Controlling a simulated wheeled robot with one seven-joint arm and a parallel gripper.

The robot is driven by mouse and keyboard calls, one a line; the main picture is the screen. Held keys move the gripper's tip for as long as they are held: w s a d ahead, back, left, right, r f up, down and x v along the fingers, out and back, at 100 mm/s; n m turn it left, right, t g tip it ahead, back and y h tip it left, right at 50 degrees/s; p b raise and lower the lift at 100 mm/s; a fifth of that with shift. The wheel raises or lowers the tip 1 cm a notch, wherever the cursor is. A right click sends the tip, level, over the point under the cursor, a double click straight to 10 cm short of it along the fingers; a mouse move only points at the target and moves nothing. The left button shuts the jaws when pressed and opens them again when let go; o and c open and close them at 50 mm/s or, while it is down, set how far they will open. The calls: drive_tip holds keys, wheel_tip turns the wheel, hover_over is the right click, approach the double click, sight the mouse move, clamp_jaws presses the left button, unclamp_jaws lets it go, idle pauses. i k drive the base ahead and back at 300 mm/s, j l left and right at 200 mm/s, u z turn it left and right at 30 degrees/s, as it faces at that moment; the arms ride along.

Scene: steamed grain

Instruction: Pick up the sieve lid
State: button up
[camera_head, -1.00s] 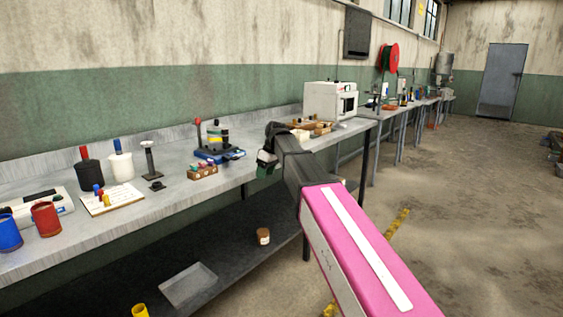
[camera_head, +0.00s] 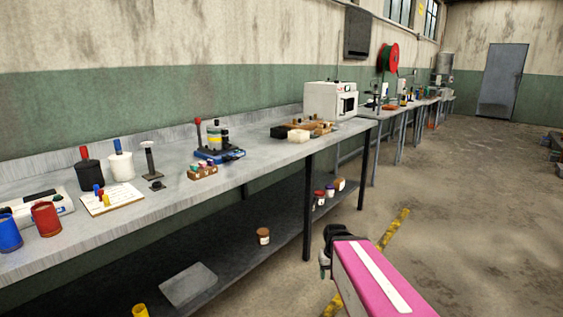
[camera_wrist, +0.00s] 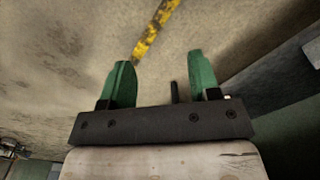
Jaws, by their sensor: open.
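A small round stack (camera_head: 214,136) with grey and yellow bands stands on a blue device (camera_head: 220,155) at the middle of the bench. It may be the sieve stack; I cannot make out a separate lid at this size. My gripper (camera_head: 324,262) is off the bench, low over the floor in front of it, well right of and below the stack. In the wrist view my gripper (camera_wrist: 160,62) shows two green fingers spread apart with nothing between them.
The long grey bench (camera_head: 120,225) holds bottles, cups and a small rack (camera_head: 202,172). A bench leg (camera_head: 308,205) is left of my gripper.

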sight(216, 125)
drive_tip(key=l+u, duration=0.1)
drive_tip(key=u, duration=0.5)
drive_tip(key=i+l+u, duration=0.15)
drive_tip(key=l+u, duration=0.15)
drive_tip(key=l, duration=0.2)
drive_tip(key=i+l+u, duration=0.25)
drive_tip(key=l, duration=0.25)
drive_tip(key=l+u, duration=0.3)
drive_tip(key=l, duration=0.2)
